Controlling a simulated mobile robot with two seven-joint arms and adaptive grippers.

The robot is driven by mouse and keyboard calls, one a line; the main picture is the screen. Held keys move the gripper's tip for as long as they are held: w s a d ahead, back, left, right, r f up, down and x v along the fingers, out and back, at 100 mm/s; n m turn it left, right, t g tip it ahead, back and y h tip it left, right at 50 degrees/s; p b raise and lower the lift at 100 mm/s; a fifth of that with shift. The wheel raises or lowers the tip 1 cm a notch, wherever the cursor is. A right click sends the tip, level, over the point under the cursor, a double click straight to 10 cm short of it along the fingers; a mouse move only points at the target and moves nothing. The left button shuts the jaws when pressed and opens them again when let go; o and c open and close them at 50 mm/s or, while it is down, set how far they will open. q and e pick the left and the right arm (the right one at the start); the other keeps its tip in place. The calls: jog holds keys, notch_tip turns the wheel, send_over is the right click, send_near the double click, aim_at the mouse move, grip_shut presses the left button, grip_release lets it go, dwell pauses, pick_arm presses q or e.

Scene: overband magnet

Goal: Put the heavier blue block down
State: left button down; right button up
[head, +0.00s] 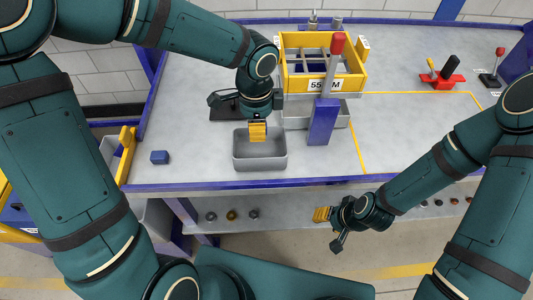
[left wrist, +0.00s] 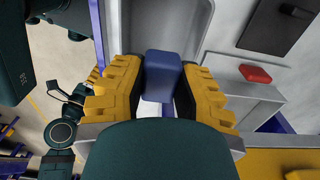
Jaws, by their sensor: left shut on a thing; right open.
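My left gripper (head: 258,132) is shut on a blue block (left wrist: 162,75), which shows between the yellow fingers in the left wrist view. In the head view the fingers mostly hide this block. The gripper is above the grey open bin (head: 260,164); I cannot tell its exact height over it. Another small blue block (head: 159,157) lies on the table to the left of the bin. Which block is heavier cannot be seen. My right gripper (head: 328,228) is open and empty, off the table's front edge.
A red stand (head: 442,80) is at the back right. Table surface (head: 195,135) around the loose block is clear.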

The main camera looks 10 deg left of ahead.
aim_at(260, 155)
pick_arm(q)
jog(key=shift+d, duration=0.15)
notch_tip(260, 155, down, 10)
jog(key=b, duration=0.3)
dwell(0.4)
jog(key=shift+f+b, duration=0.15)
jog(key=shift+b, duration=0.15)
jog(key=c, duration=1.1)
grip_release()
